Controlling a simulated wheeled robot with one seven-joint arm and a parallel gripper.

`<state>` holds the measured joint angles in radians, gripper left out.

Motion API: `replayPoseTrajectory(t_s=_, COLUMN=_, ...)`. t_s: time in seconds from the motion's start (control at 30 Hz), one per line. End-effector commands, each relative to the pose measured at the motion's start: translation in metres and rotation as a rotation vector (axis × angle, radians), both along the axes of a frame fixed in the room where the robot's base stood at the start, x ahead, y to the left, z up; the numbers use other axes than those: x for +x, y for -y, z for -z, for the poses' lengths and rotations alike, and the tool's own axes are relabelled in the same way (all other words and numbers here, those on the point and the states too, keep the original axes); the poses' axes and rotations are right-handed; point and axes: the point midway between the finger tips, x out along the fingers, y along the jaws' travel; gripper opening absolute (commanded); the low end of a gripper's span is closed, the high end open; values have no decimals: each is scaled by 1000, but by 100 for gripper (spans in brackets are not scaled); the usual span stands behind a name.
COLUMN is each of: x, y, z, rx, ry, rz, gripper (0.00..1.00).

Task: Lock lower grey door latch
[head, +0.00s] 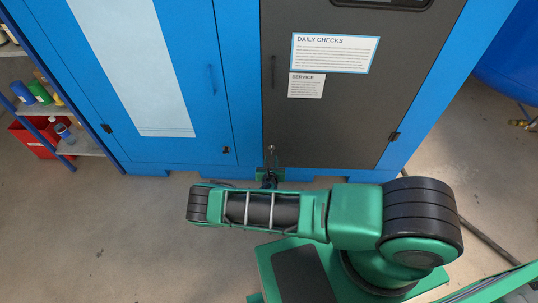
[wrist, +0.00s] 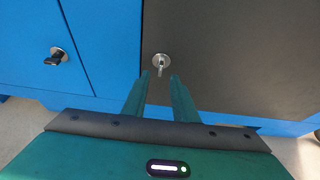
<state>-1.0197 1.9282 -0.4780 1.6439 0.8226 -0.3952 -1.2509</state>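The lower latch of the grey door (head: 325,100) is a small round silver plate with a short tab, low at the door's left edge. In the wrist view this latch (wrist: 161,62) is centred, and its tab points roughly straight down. My gripper (wrist: 159,77) has its two green fingers apart, one to each side just below the latch, with nothing visible between them. Contact with the tab cannot be told. In the head view my gripper (head: 269,174) is low in front of the door, partly hidden by my arm.
The blue door to the left has a similar latch (wrist: 56,57) with a black tab, turned aslant. A shelf (head: 75,140) with bottles and a red bin (head: 40,138) stand at the far left. A blue tank (head: 510,60) is at the right. Open floor lies in front of the cabinet.

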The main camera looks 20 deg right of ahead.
Motion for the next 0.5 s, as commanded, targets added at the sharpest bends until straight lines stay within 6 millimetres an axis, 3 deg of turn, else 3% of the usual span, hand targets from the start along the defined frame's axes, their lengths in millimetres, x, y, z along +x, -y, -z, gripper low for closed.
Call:
replayPoseTrajectory(t_s=0.2, x=36, y=12, z=15, rx=3, ry=1, rz=2, gripper=26)
replayPoseTrajectory(t_s=0.5, x=64, y=21, z=28, rx=1, ry=0, rz=2, gripper=26)
